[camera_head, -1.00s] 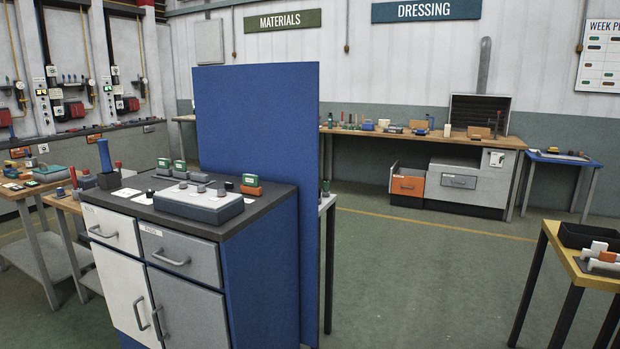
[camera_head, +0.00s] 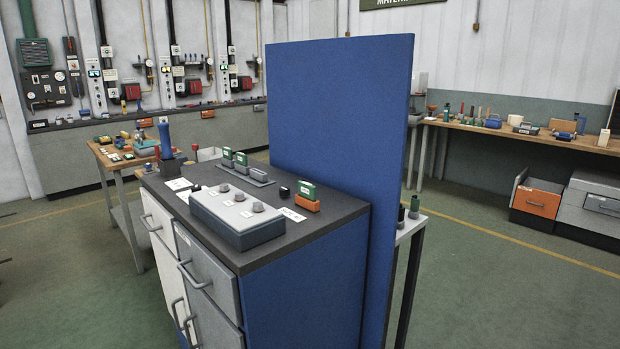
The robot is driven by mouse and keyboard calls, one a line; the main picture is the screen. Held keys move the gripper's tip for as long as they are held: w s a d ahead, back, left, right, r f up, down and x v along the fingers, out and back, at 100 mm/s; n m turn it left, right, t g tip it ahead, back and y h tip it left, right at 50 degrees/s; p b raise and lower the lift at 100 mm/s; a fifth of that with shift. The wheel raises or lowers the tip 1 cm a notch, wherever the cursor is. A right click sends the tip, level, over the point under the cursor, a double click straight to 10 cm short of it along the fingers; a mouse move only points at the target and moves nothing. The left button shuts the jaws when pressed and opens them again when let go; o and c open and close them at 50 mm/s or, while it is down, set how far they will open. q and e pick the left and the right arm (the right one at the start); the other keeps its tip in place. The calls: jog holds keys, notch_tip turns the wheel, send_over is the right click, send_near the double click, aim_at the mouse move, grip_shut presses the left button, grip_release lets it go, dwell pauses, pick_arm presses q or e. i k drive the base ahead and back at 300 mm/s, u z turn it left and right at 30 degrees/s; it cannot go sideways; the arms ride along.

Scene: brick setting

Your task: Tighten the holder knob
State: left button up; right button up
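I cannot tell for certain which thing is the holder knob. A light grey box (camera_head: 215,206) with a dark base lies on the dark top of a cabinet (camera_head: 325,221). Several small grey knobs, one of them at its near right end (camera_head: 258,207), stand on the box. An upright blue handle (camera_head: 165,138) on a dark block stands at the cabinet's far left corner. Neither of my grippers is in view.
A tall blue panel (camera_head: 340,120) stands along the cabinet's far side. Green stamp-like blocks (camera_head: 306,195) sit near it. A wooden bench (camera_head: 130,159) stands left behind, another workbench (camera_head: 480,131) at the back right. Floor (camera_head: 75,290) is open at the left.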

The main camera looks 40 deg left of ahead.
aim_at(284, 191)
jog(key=u, duration=1.55)
